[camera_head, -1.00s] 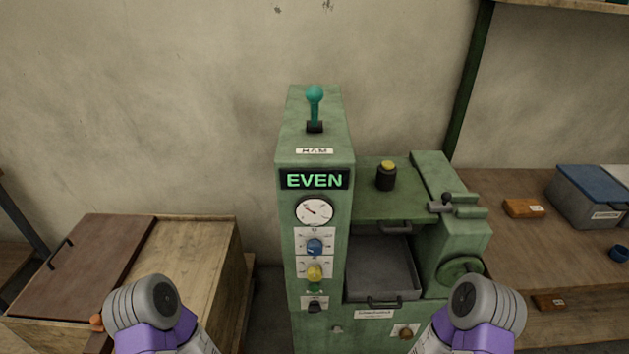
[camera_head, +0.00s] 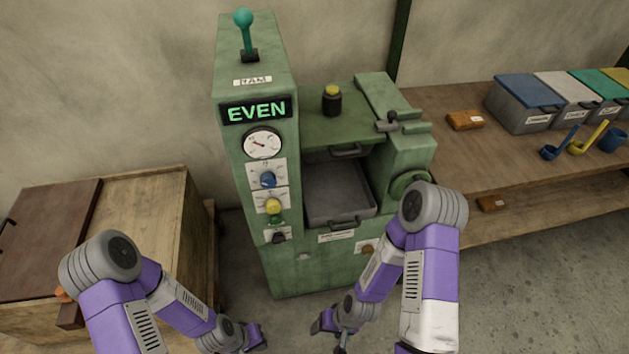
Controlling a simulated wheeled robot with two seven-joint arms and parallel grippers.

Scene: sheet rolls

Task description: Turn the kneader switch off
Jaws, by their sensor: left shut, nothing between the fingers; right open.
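The green machine (camera_head: 254,170) stands in the middle against the wall, with a lit display reading EVEN (camera_head: 256,110). Below a round gauge (camera_head: 262,143), its front carries a blue knob (camera_head: 267,180), a yellow knob (camera_head: 273,206), a green part (camera_head: 274,220) and a black switch (camera_head: 278,236) at the bottom. The small labels are too blurred to tell which one is the kneader switch. My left gripper (camera_head: 254,337) is shut and empty, low in front of the machine. My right gripper (camera_head: 331,329) is open and empty, to its right. Both are apart from the controls.
A teal-knobbed lever (camera_head: 244,30) stands on top of the machine. A grey tray (camera_head: 340,192) sits in its bay, with a handwheel (camera_head: 410,184) at right. A wooden cabinet (camera_head: 165,205) is at left; a bench (camera_head: 450,150) with lidded bins (camera_head: 525,108) is at right.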

